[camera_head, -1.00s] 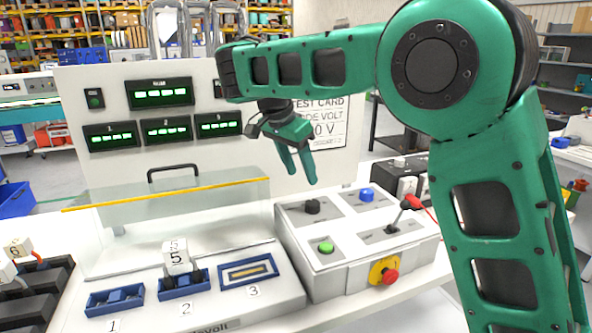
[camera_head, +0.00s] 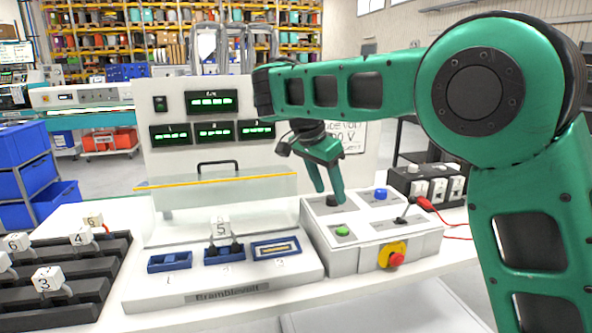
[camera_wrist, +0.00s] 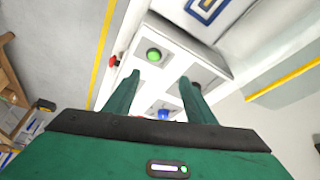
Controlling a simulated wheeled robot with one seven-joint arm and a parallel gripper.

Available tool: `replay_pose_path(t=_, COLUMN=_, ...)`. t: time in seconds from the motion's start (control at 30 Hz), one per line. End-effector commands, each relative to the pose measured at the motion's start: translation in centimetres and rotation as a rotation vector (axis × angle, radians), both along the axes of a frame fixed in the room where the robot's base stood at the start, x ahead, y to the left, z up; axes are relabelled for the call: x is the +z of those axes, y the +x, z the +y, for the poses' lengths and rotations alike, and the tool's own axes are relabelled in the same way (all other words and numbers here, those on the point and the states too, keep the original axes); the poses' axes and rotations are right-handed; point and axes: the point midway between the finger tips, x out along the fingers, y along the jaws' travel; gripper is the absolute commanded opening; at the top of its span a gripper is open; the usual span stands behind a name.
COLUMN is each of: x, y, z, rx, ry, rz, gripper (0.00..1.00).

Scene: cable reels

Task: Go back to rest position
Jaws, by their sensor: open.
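My gripper (camera_head: 327,190) is open and empty, with its two green fingers pointing down above the grey control box (camera_head: 345,262). The wrist view also shows my gripper (camera_wrist: 160,95) with its fingers apart and nothing between them. The box carries a green button (camera_head: 342,231), a blue knob (camera_head: 380,194), a black knob (camera_head: 333,201), a black lever (camera_head: 400,221) and a red stop knob (camera_head: 396,259) on a yellow base. My arm reaches in from the right, its elbow high in the head view.
A Bramblevolt test panel (camera_head: 225,291) has blue sockets, with a cube marked 5 (camera_head: 221,228) at the middle one. Its clear lid (camera_head: 215,197) stands raised. A black rack (camera_head: 60,290) with numbered cubes is at left. Blue bins (camera_head: 22,155) stand beyond.

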Motion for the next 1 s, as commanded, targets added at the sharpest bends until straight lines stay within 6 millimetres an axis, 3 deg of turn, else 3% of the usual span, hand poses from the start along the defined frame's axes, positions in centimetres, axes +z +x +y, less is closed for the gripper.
replay_pose_path(t=0.37, x=0.4, y=-1.4, z=-8.7, rx=0.036, ry=-0.017, rz=0.059, gripper=0.5)
replay_pose_path(t=0.57, x=0.2, y=-3.8, z=-15.4, rx=0.061, ry=-0.018, rz=0.108, gripper=0.5)
replay_pose_path(t=0.67, x=-0.2, y=-6.3, z=-20.0, rx=0.082, ry=-0.011, rz=0.146, gripper=0.5)
replay_pose_path(t=0.8, x=-1.6, y=-12.0, z=-26.8, rx=0.125, ry=0.018, rz=0.208, gripper=0.5)
replay_pose_path(t=1.0, x=-4.9, y=-21.8, z=-33.1, rx=0.197, ry=0.09, rz=0.276, gripper=0.5)
